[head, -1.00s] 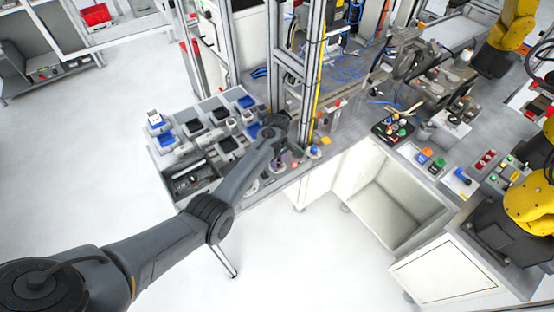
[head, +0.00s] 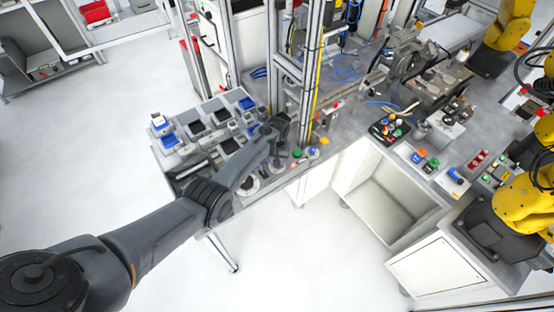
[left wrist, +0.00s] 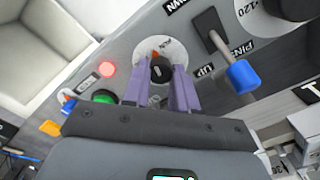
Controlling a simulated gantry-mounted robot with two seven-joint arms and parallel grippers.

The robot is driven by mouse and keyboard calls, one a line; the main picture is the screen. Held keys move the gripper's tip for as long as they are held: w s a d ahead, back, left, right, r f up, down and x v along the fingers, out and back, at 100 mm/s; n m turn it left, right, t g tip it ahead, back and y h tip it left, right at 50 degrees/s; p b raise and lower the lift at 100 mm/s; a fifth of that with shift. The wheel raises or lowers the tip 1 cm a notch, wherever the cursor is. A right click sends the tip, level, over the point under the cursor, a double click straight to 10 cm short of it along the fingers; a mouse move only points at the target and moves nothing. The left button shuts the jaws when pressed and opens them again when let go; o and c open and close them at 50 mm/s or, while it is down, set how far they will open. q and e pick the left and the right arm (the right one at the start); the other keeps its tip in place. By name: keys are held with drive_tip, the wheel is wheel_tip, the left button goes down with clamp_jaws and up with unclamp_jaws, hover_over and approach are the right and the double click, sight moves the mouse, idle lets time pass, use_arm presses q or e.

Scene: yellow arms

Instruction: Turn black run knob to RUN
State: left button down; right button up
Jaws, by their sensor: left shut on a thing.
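The black run knob (left wrist: 160,70) sits on a white round dial plate on the grey panel in the left wrist view. An orange mark shows at the knob's far side. The purple fingers of my left gripper (left wrist: 162,75) are shut on the knob, one on each side. The lettering on the dial is too small or hidden to read. In the head view my left gripper (head: 276,163) points down at the front edge of the bench; the knob there is hidden or too small to tell. My right gripper is not in view.
A blue-tipped lever (left wrist: 240,75) with UP and PINS labels stands right of the knob. A green button (left wrist: 104,97) and a lit red lamp (left wrist: 107,69) are to its left. Part trays (head: 205,125) lie behind my left arm; a frame post (head: 308,90) stands close by.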

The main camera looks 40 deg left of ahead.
use_arm(q)
drive_tip(key=m, duration=0.2)
drive_tip(key=shift+m, duration=2.1)
drive_tip(key=c, duration=0.9)
unclamp_jaws()
wheel_tip(320, 180, up, 9)
drive_tip(key=p, duration=0.3)
drive_tip(key=shift+d, duration=0.1)
drive_tip(key=shift+r, duration=0.9)
